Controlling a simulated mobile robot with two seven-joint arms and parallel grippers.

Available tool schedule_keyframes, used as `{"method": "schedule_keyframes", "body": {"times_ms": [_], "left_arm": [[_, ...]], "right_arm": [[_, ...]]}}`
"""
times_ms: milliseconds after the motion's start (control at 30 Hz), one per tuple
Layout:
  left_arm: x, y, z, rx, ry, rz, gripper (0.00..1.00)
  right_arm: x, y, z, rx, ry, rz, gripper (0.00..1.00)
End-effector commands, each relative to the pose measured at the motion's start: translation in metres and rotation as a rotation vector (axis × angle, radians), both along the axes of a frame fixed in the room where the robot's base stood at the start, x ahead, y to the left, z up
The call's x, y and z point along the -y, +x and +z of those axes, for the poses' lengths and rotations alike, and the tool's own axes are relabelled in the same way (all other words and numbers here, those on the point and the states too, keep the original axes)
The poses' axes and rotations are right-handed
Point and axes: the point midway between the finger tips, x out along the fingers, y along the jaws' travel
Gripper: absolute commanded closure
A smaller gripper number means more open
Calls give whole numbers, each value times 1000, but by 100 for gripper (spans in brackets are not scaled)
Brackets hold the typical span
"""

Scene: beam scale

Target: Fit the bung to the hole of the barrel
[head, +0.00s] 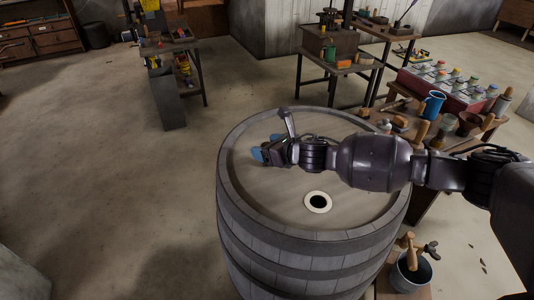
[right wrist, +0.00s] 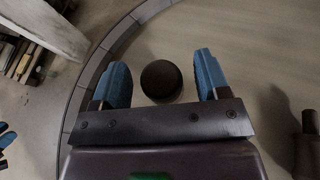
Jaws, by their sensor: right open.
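The barrel (head: 262,200) stands upright in front of me, with a pale-ringed dark hole (head: 317,203) in its top. My right gripper (head: 262,154) is over the far left part of the barrel top, pointing left. In the right wrist view, its blue fingers (right wrist: 165,80) are open on either side of a dark round bung (right wrist: 161,81), with a gap on each side. In the head view I cannot make out the bung behind the gripper. Blue and dark tips at the left edge of the right wrist view look like part of my left gripper (right wrist: 5,136).
A bucket with tools (head: 411,274) is at the barrel's right. A bench with jars and a blue mug (head: 432,105) is behind at right. The left floor is clear.

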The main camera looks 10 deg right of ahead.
Motion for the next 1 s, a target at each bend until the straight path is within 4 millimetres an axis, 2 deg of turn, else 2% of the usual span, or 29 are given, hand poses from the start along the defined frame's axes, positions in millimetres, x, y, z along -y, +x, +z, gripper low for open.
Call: {"method": "schedule_keyframes", "body": {"times_ms": [267, 600, 867, 1000], "left_arm": [[-1, -4, -3, -9, 0, 2, 57], [-1, -5, -4, -12, 0, 2, 57], [-1, -4, -3, -9, 0, 2, 57], [0, -2, -1, -6, 0, 1, 57]], "right_arm": [[-1, 2, -1, 1, -1, -1, 31], [-1, 2, -1, 0, 0, -1, 83], [-1, 2, 0, 2, -1, -1, 85], [-1, 3, 11, 4, 0, 1, 85]]}}
